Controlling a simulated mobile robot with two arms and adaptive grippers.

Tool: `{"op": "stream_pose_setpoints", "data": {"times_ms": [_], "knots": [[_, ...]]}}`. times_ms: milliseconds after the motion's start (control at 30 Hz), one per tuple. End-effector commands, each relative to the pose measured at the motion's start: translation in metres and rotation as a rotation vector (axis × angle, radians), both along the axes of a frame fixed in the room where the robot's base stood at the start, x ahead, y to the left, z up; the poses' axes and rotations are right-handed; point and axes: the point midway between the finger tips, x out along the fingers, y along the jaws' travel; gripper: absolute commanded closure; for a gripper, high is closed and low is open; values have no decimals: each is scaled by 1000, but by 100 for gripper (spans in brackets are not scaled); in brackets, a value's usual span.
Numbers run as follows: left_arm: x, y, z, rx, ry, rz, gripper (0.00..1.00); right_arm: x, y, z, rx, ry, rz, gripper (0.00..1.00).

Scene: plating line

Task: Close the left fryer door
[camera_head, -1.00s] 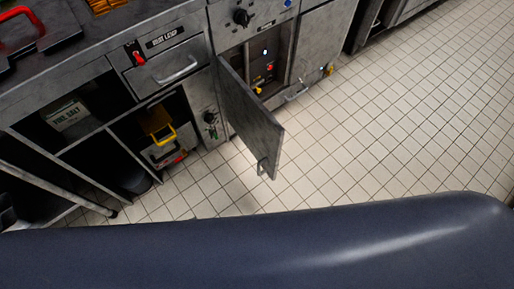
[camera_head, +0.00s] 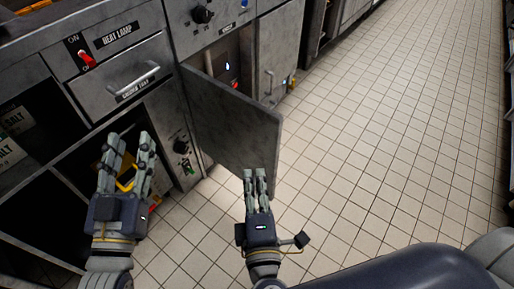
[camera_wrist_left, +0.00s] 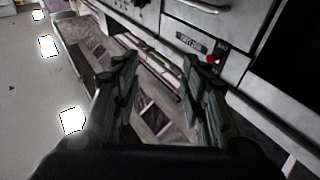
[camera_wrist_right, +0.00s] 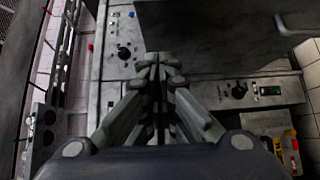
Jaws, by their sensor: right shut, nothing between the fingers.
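The left fryer door (camera_head: 228,122) is a grey metal panel standing open, swung out from the fryer cabinet (camera_head: 222,55) toward me. It also shows in the right wrist view as a dark panel (camera_wrist_right: 205,35). My right gripper (camera_head: 255,172) is shut and empty at the door's lower outer edge. Its fingertips overlap the door in the head view, and I cannot tell whether they touch. My left gripper (camera_head: 129,140) is open and empty, left of the door, in front of the counter's open shelves.
A drawer (camera_head: 128,76) under the heat lamp label, with a red switch (camera_head: 86,59), is left of the fryer. A second, closed fryer door (camera_head: 280,50) is right of the opening. Salt boxes (camera_head: 12,120) sit on a shelf. The tiled floor (camera_head: 390,120) at right is clear.

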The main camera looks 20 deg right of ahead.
Motion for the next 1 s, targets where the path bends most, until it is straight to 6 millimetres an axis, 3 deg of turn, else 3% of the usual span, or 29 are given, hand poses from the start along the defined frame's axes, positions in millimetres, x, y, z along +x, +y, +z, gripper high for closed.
{"op": "stream_pose_setpoints", "data": {"times_ms": [267, 600, 800, 1000], "knots": [[0, 2, -6, 14, 51, 3, 60, 29, -8, 8, -4, -17, -10, 100], [0, 8, -51, 72, 273, 17, 60, 100, -20, 8, -5, -14, -7, 100], [-5, 13, -75, 102, 394, 25, 60, 115, -43, 6, -7, -12, -5, 100], [-8, 15, -86, 114, 443, 28, 60, 121, -51, 5, -5, -11, -4, 100]]}}
